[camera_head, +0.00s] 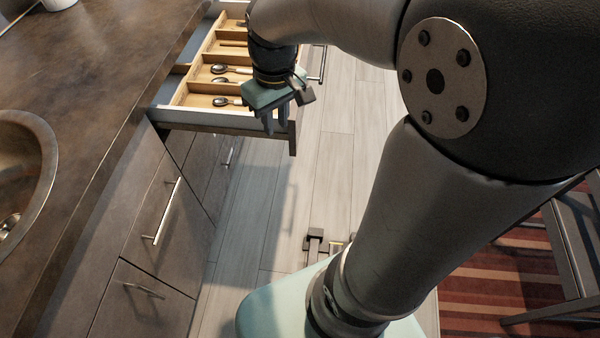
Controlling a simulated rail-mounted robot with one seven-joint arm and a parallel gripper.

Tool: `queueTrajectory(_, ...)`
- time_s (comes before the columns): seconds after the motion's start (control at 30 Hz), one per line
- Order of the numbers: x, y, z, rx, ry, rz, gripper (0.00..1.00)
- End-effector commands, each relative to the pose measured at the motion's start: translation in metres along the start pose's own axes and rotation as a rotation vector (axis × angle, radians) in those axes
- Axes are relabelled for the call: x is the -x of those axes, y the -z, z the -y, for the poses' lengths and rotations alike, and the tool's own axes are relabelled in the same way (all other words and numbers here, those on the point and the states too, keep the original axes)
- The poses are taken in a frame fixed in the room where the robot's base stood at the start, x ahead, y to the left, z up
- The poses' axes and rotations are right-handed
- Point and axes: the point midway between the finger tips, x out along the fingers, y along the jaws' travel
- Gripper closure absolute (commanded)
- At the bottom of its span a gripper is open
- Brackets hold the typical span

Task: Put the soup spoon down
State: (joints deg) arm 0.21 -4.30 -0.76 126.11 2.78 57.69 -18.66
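The open drawer (232,119) holds a wooden cutlery tray (178,97) with several compartments. Three spoons show in it: two (218,69) (221,80) lie in one compartment, and another spoon (222,101) lies in the nearest compartment. I cannot tell which of them is the soup spoon. My gripper (273,126) is at the drawer's front right corner, with its fingers pointing down. It hides the right ends of the near compartments and the spoon handles. I cannot see anything between the fingers, and their gap is too small to judge.
A dark countertop (100,75) with a round metal sink (45,150) is at the left. Closed cabinet fronts with bar handles (165,212) stand below it. Wood floor (335,130) is clear beside the drawer. A dark chair (570,250) stands on a striped rug (480,290) at the right.

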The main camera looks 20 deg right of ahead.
Motion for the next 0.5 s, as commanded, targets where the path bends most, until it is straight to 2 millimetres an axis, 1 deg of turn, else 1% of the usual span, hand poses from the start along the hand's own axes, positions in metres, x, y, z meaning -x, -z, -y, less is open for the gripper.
queueTrajectory(0.03, -0.009, -0.032, 0.01, -0.06, -0.009, 0.007, 0.78)
queueTrajectory(0.1, -0.021, -0.066, 0.019, -0.142, -0.022, 0.016, 0.78)
queueTrajectory(0.2, -0.035, -0.098, 0.028, -0.222, -0.035, 0.025, 0.78)
queueTrajectory(0.3, -0.042, -0.113, 0.031, -0.26, -0.041, 0.03, 0.78)
queueTrajectory(0.5, -0.044, -0.116, 0.032, -0.269, -0.042, 0.032, 0.78)
